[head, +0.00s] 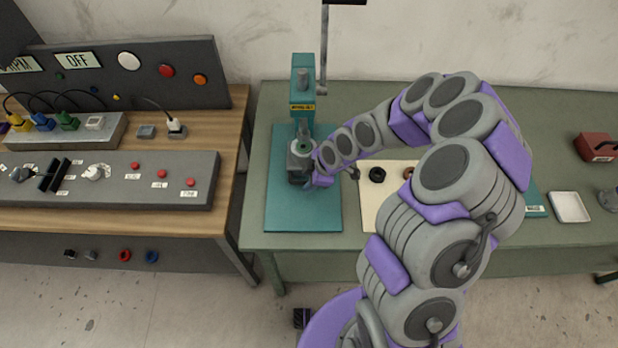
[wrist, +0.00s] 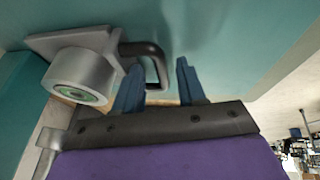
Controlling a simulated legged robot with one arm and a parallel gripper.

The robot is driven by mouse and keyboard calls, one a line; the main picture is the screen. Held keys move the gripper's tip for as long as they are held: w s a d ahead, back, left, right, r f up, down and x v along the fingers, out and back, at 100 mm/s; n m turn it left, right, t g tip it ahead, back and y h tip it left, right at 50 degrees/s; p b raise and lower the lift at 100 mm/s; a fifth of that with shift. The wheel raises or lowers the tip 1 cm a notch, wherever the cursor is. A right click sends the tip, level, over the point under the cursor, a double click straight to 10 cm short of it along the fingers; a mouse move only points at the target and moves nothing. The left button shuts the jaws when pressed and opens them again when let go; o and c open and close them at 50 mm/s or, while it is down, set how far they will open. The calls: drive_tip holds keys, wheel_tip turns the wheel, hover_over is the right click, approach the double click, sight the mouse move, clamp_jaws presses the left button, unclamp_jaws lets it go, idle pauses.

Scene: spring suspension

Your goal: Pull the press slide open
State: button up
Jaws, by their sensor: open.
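The teal press (head: 302,98) stands upright on its teal base plate (head: 303,215) on the green bench. Its grey slide (head: 297,170) sits low at the front of the press. In the wrist view the slide (wrist: 75,42) carries a round metal nest (wrist: 78,80) with a green centre, and a black loop handle (wrist: 156,62) sticks out from its side. My gripper (wrist: 160,68) is open, its two blue fingers on either side of the handle's outer bar. The left finger overlaps the handle in the picture; I cannot tell whether it touches. In the head view my gripper (head: 318,178) is beside the slide, partly hidden.
The press lever (head: 324,50) rises behind. A cream board (head: 372,212) with dark rings lies right of the base plate, partly behind my arm. A white tray (head: 569,207) and a red box (head: 597,146) are farther right. A control panel (head: 110,180) stands on the wooden bench at left.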

drive_tip(key=shift+d, duration=0.1)
drive_tip(key=shift+c, duration=0.9)
clamp_jaws()
